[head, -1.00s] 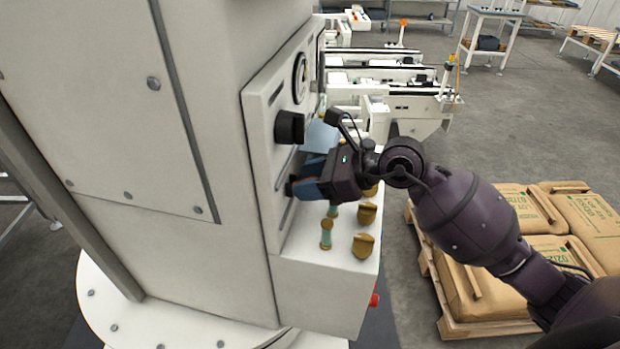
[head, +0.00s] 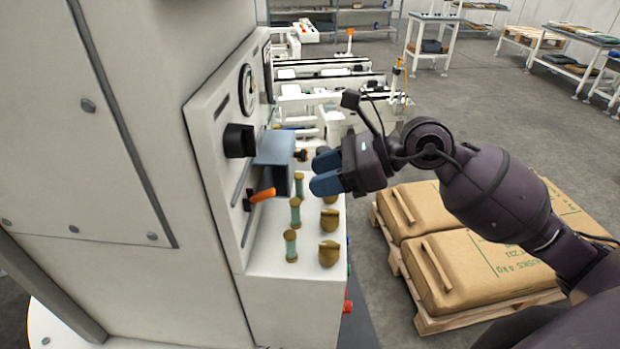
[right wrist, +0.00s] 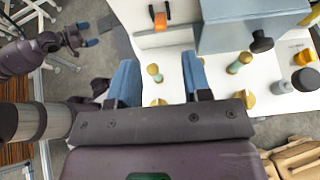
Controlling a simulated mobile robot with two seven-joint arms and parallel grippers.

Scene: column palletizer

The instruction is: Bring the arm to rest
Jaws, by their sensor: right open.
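My right arm (head: 500,200) reaches in from the right in the head view. Its gripper (head: 318,172) has blue fingers, is open and empty, and stands just right of the machine's control panel (head: 225,150), apart from it. In the right wrist view the two fingers (right wrist: 160,85) are spread with nothing between them. An orange-handled lever (head: 262,195) and a blue-grey box (head: 275,148) stick out from the panel to the left of the gripper. My left gripper (right wrist: 88,34) shows in the right wrist view, with its blue fingers apart; it is not in the head view.
A white ledge (head: 270,258) under the panel bears several green-and-brass posts and brass knobs, close below the gripper. A pallet (head: 425,322) with brown sacks (head: 480,270) stands below the right arm. Conveyors (head: 330,70) lie behind. Grey floor (head: 490,120) is free at the back right.

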